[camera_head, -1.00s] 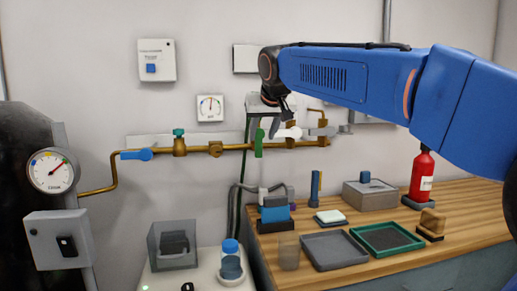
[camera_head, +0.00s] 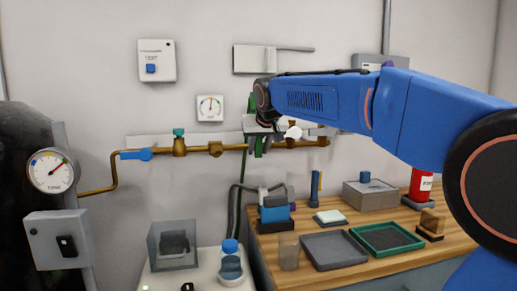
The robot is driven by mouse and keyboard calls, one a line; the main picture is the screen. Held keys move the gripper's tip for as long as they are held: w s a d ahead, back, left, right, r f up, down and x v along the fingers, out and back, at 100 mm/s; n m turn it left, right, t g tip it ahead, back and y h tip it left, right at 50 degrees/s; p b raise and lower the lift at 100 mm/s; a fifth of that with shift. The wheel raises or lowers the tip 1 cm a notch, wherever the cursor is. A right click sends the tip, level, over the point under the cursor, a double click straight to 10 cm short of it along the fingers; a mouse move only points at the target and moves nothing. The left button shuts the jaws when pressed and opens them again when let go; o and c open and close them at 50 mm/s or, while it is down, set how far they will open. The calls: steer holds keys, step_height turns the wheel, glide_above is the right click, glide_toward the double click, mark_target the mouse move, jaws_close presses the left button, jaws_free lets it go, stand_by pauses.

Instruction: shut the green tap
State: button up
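A brass pipe (camera_head: 235,148) runs along the wall with several taps on it. The green lever tap (camera_head: 258,149) is mostly hidden behind my gripper; its visible lower part looks upright, across the pipe. My gripper (camera_head: 268,138) is in front of the upper part of this tap, close to it. I cannot tell whether it touches the lever or whether its fingers are open. A blue lever (camera_head: 137,154) lies along the pipe at the left. A teal knob (camera_head: 179,132) tops a brass valve. A white lever end (camera_head: 294,132) shows just right of my gripper.
The wooden bench (camera_head: 330,274) below holds trays, a blue-and-black item (camera_head: 274,211) and a red extinguisher (camera_head: 421,184). My arm crosses the right side and hides part of the wall.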

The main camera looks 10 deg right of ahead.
jaws_close()
steer(key=a+r+m+t+y, duration=0.3)
steer(key=m+y, duration=0.6)
steer(key=y, duration=0.3)
steer(key=shift+a+r+t+y, duration=0.4)
steer(key=shift+a+r, duration=0.25)
steer(key=shift+a, duration=0.05)
steer(key=shift+r, duration=0.1)
stand_by(0.6)
steer(key=shift+o, duration=1.8)
jaws_free()
